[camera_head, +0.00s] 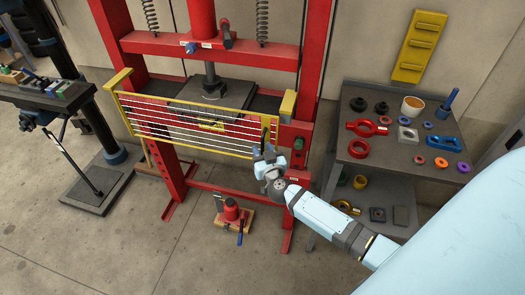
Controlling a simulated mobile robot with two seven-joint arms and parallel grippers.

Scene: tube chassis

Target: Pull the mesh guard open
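The mesh guard (190,124) is a yellow frame with thin horizontal bars. It spans the front of the red press (311,70) and looks shut across it, between the yellow block (117,79) at left and the one (288,102) at right. A dark upright handle (264,136) shows near its right end. My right gripper (265,152) is at the guard's lower right, close to the handle. Its fingers are small here, and I cannot tell whether they are open or touch the handle. My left gripper is out of view.
A grey cart (390,157) with rings, nuts and a cup stands right of the press. A red bottle jack (232,212) sits on the floor below the guard. A drill press (85,110) stands at left.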

